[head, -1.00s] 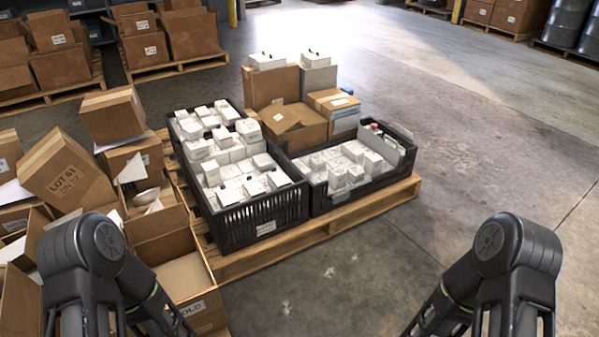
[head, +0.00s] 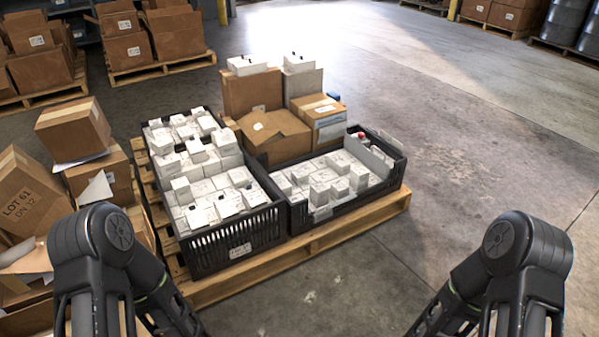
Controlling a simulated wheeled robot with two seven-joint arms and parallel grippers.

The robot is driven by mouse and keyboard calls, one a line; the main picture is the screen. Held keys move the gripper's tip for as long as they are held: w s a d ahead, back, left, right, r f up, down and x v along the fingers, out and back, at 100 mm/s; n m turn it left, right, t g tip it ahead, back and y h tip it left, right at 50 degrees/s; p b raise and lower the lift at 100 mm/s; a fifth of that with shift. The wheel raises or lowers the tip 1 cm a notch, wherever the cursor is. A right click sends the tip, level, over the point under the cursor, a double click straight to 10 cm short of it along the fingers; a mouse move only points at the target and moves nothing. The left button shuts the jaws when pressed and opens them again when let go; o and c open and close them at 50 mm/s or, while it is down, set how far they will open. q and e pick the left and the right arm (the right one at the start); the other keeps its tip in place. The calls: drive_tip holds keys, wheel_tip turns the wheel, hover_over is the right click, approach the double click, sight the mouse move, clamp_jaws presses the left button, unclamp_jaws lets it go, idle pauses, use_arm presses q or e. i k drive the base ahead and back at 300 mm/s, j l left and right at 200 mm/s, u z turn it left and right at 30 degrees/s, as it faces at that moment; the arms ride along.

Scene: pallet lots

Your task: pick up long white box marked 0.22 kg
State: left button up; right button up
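Many white boxes fill two black crates on a wooden pallet. The left crate (head: 207,247) holds several small white boxes, some stacked above the rim. The right crate (head: 352,209) holds more white boxes, lying lower inside. Two flat white boxes sit on the cartons behind, the left one (head: 247,66) and the right one (head: 299,63). The weight marks are too small to read, so I cannot tell which box is marked 0.22 kg. My two arms show at the lower left and lower right, apart from the crates. Both grippers are out of view.
Brown cartons (head: 252,93) stand behind the crates on the pallet (head: 300,252). Loose cartons (head: 73,129) are piled at the left, close to my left arm. More loaded pallets and drums (head: 567,22) stand farther back. The concrete floor at the right is clear.

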sight(279, 178)
drive_tip(key=i+l, duration=0.3)
drive_tip(key=i, duration=0.15)
drive_tip(key=i+l+z, duration=0.15)
drive_tip(key=i+l, duration=0.45)
drive_tip(key=i, duration=0.3)
drive_tip(key=i+l+z, duration=0.1)
drive_tip(key=i+l, duration=0.2)
drive_tip(key=i, duration=0.15)
